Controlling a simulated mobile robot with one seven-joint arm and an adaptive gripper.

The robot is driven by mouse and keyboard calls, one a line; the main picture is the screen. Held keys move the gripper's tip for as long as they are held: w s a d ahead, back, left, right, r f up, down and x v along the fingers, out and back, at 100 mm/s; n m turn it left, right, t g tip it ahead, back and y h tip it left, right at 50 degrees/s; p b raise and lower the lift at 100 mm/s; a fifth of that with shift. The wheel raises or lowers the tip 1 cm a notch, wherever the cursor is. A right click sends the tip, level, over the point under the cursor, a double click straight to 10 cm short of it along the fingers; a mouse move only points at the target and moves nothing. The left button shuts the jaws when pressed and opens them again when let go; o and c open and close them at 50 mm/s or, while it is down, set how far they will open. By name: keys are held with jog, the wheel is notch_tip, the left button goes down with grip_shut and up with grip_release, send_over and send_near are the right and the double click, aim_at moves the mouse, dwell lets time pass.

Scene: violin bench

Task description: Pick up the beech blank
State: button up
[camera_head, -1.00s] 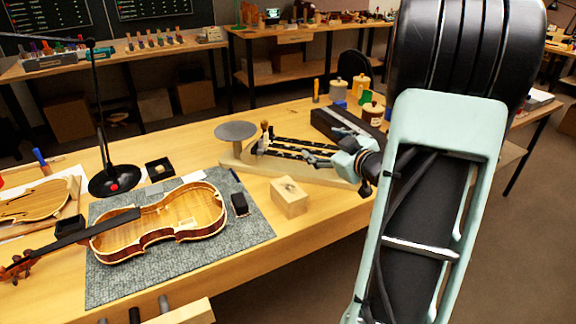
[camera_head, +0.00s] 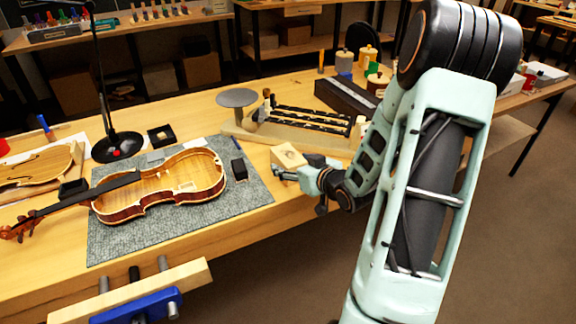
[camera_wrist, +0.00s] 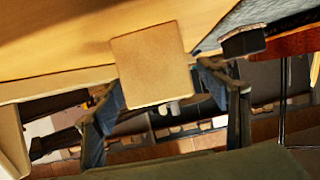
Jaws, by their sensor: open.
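The beech blank (camera_head: 286,153) is a small pale wooden block with a darker mark on top. It sits on the bench just right of the grey mat. My gripper (camera_head: 281,173) is low at the bench's front edge, close to the near side of the blank, and partly hides it. In the wrist view the blank (camera_wrist: 152,66) shows a plain face between the two open fingers of my gripper (camera_wrist: 160,80). I cannot tell whether either finger touches it.
An open violin body (camera_head: 190,175) lies on the grey mat (camera_head: 130,235), with a small black block (camera_head: 239,169) beside it. Behind the blank stand a wooden-based rack (camera_head: 310,122) and a grey disc (camera_head: 237,97). A blue-jawed vise (camera_head: 140,305) is at the front left.

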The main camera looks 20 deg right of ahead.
jog(key=shift+x, duration=1.55)
jog(key=shift+f, duration=0.1)
jog(key=shift+c, duration=0.4)
jog(key=c, duration=1.4)
